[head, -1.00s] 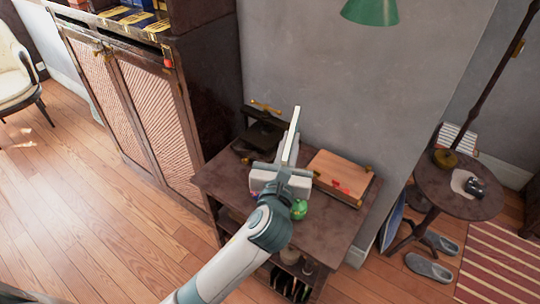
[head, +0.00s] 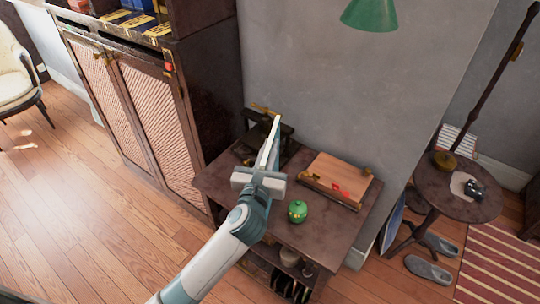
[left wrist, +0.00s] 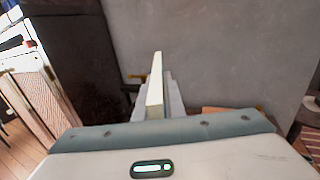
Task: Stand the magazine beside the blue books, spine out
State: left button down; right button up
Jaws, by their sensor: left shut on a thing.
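The magazine (head: 273,138) is a thin, pale slab seen nearly edge-on in the head view, upright above the small dark table. My left gripper (head: 264,166) is shut on its lower part. In the left wrist view the magazine (left wrist: 155,88) sticks up between the fingers, its pale edge facing the camera. Blue books (head: 140,4) show only in part at the top left, on the tall cabinet's shelf and cut off by the picture's edge. My right gripper is not in view.
The dark table (head: 325,232) holds a green lidded pot (head: 297,211), a wooden box (head: 340,177) and a dark device behind the magazine. The tall cabinet (head: 215,100) stands to the left, with yellow-and-dark items (head: 137,20) along its shelf edge. A green lampshade (head: 370,14) hangs above.

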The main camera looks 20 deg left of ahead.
pick_arm(q)
jog(key=shift+f, duration=1.5)
jog(key=c, duration=1.8)
grip_release()
jog(key=shift+c, duration=0.2)
jog(key=s+b, duration=0.2)
jog(key=s, duration=1)
jog(key=shift+d, duration=0.25)
jog(key=shift+o, duration=0.4)
